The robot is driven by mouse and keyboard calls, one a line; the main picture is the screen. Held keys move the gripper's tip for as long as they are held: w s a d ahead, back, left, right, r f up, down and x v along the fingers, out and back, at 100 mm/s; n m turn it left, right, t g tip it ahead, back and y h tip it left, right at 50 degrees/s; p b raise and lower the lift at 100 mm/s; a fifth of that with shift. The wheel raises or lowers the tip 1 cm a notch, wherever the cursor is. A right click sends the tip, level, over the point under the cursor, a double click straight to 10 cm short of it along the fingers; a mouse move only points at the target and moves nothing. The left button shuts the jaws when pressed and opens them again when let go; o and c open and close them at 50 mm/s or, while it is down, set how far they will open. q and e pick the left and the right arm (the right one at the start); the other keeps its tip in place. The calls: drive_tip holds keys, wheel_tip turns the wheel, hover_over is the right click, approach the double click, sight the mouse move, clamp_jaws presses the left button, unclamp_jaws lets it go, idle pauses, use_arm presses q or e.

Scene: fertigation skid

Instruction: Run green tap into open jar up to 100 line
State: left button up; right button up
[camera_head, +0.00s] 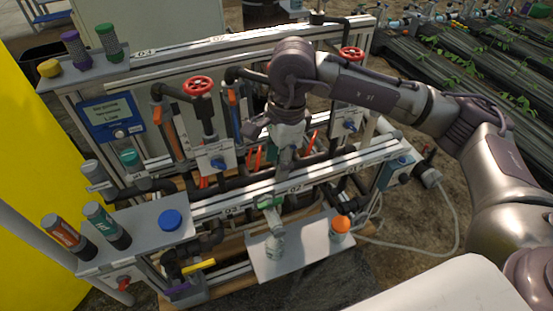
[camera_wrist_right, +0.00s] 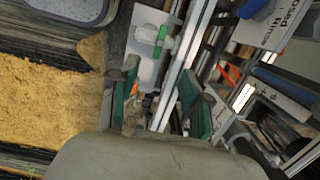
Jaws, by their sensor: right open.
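The green tap (camera_head: 268,203) sits on the front rail of the skid, and its green handle also shows in the right wrist view (camera_wrist_right: 163,34). A clear open jar (camera_head: 275,245) stands upright under it on a grey shelf plate (camera_head: 300,258). The jar's level and 100 line are too small to read. My right gripper (camera_head: 284,165) hangs above and behind the tap, apart from it. In the right wrist view its green-padded fingers (camera_wrist_right: 160,85) are spread with nothing held between them. My left gripper is out of view.
An orange-capped jar (camera_head: 340,226) stands on the same plate, right of the open jar. A blue lid (camera_head: 171,219) lies on the left shelf with capped bottles nearby. A yellow-handled valve (camera_head: 198,266) juts out low at the left. Red handwheels (camera_head: 198,86) and pipes crowd the skid behind.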

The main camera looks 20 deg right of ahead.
sight(270, 202)
drive_tip(key=f, duration=0.4)
drive_tip(key=a+f, duration=0.1)
drive_tip(key=f, duration=0.3)
drive_tip(key=f+b, duration=0.1)
drive_tip(key=f, duration=0.3)
drive_tip(key=shift+a+f, duration=0.1)
drive_tip(key=shift+a, duration=0.15)
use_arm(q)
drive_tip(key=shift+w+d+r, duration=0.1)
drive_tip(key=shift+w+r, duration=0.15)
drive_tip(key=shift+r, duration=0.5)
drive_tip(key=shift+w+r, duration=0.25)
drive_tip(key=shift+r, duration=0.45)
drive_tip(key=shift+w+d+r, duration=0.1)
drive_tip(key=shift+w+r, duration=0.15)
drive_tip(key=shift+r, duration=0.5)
use_arm(e)
drive_tip(key=shift+a+f, duration=0.1)
drive_tip(key=shift+f, duration=0.6)
drive_tip(key=shift+c, duration=0.2)
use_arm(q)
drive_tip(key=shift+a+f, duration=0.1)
use_arm(e)
clamp_jaws()
